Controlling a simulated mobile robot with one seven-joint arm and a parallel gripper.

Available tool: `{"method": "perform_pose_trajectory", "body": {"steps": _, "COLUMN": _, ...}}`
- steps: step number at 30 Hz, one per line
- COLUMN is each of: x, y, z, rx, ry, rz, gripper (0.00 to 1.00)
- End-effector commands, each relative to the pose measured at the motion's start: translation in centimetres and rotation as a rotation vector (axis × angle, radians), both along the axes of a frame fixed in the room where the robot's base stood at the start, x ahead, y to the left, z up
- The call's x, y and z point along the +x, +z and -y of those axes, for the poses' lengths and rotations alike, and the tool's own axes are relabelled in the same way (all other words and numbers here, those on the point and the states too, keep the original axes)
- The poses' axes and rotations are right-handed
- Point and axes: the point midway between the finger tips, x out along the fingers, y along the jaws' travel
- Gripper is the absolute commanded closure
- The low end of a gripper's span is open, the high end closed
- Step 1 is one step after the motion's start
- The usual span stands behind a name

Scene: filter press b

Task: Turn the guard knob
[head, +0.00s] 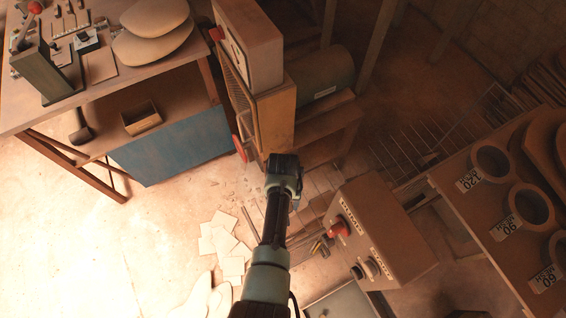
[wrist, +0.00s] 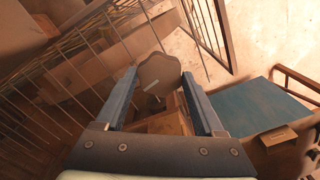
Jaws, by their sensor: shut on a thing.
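The guard knob (wrist: 158,73) is a brown, lobed knob with a short pale line on its face, seen in the wrist view between the blue fingers. My gripper (wrist: 159,82) is shut on it, one finger on each side. In the head view my gripper (head: 283,165) is at the lower front of the orange-brown machine housing (head: 277,122), and it hides the knob there. A guard of thin metal bars (wrist: 75,75) spreads left of the knob in the wrist view.
A red disc-like part (head: 239,146) is on the machine, left of my gripper. A control box (head: 385,240) with a red knob stands to the right. A workbench (head: 150,85) with a blue panel is at left. Loose sheets (head: 222,240) lie on the floor.

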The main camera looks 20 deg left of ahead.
Motion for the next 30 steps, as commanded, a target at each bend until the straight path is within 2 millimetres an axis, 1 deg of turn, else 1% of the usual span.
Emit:
{"method": "perform_pose_trajectory", "body": {"steps": 7, "x": 0.01, "y": 0.03, "z": 0.03, "rx": -0.001, "ry": -0.032, "rz": -0.001, "gripper": 0.85}}
{"method": "perform_pose_trajectory", "body": {"steps": 17, "x": 0.01, "y": 0.03, "z": 0.03, "rx": -0.001, "ry": -0.033, "rz": -0.001, "gripper": 0.85}}
{"method": "perform_pose_trajectory", "body": {"steps": 18, "x": 0.01, "y": 0.03, "z": 0.03, "rx": -0.001, "ry": -0.033, "rz": -0.001, "gripper": 0.26}}
{"method": "perform_pose_trajectory", "body": {"steps": 22, "x": 0.01, "y": 0.02, "z": 0.03, "rx": -0.001, "ry": -0.032, "rz": 0.000, "gripper": 0.03}}
{"method": "perform_pose_trajectory", "body": {"steps": 23, "x": 0.02, "y": 0.02, "z": 0.02, "rx": -0.001, "ry": -0.032, "rz": 0.000, "gripper": 0.00}}
{"method": "perform_pose_trajectory", "body": {"steps": 30, "x": 0.01, "y": 0.10, "z": 0.01, "rx": 0.000, "ry": -0.032, "rz": 0.000, "gripper": 0.00}}
